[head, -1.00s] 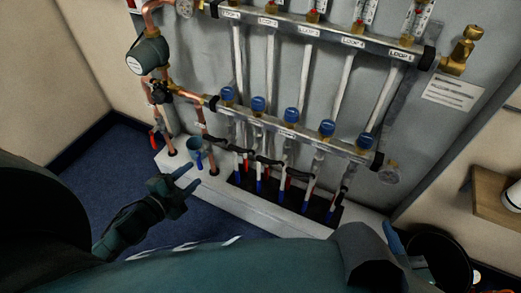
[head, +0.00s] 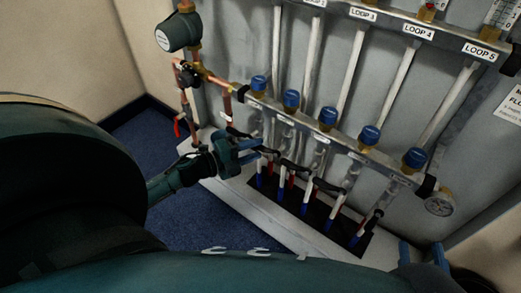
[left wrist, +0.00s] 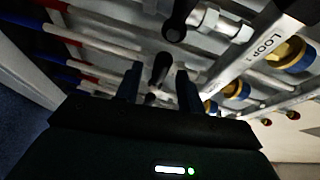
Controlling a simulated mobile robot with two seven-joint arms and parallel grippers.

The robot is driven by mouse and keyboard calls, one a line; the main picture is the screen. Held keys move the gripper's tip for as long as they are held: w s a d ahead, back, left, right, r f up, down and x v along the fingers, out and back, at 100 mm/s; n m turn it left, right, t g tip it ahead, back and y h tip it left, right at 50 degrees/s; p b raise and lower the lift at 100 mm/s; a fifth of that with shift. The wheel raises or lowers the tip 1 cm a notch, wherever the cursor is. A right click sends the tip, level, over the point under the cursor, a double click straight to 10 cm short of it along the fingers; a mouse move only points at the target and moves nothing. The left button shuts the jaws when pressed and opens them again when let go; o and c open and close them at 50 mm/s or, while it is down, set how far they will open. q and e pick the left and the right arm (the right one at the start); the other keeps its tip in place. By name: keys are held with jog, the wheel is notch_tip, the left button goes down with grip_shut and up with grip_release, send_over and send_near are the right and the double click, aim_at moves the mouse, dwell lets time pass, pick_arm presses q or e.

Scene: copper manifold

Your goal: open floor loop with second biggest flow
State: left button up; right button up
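The lower manifold bar (head: 345,145) carries a row of blue knobs, from the leftmost (head: 258,84) to the rightmost (head: 415,159). Loop labels on the upper bar include LOOP 4 (head: 418,30). Flow gauges (head: 498,14) are cut off at the top, and I cannot read them. My left gripper (head: 246,150) is open and empty, below the leftmost knobs beside the pipes. In the left wrist view its fingers (left wrist: 160,88) stand apart near a black-ended part (left wrist: 160,68); a LOOP 1 label (left wrist: 265,45) and blue-and-brass knobs (left wrist: 295,52) are right. My right gripper (head: 422,254) is partly visible, fingertips apart.
A copper pipe with a round pump (head: 178,32) and red valve handle (head: 178,126) stands left. White pipes with blue and red ends enter a dark slot in the white ledge (head: 270,225).

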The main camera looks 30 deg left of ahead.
pick_arm(q)
jog(key=shift+x, duration=1.3)
jog(key=shift+c, duration=0.5)
grip_shut()
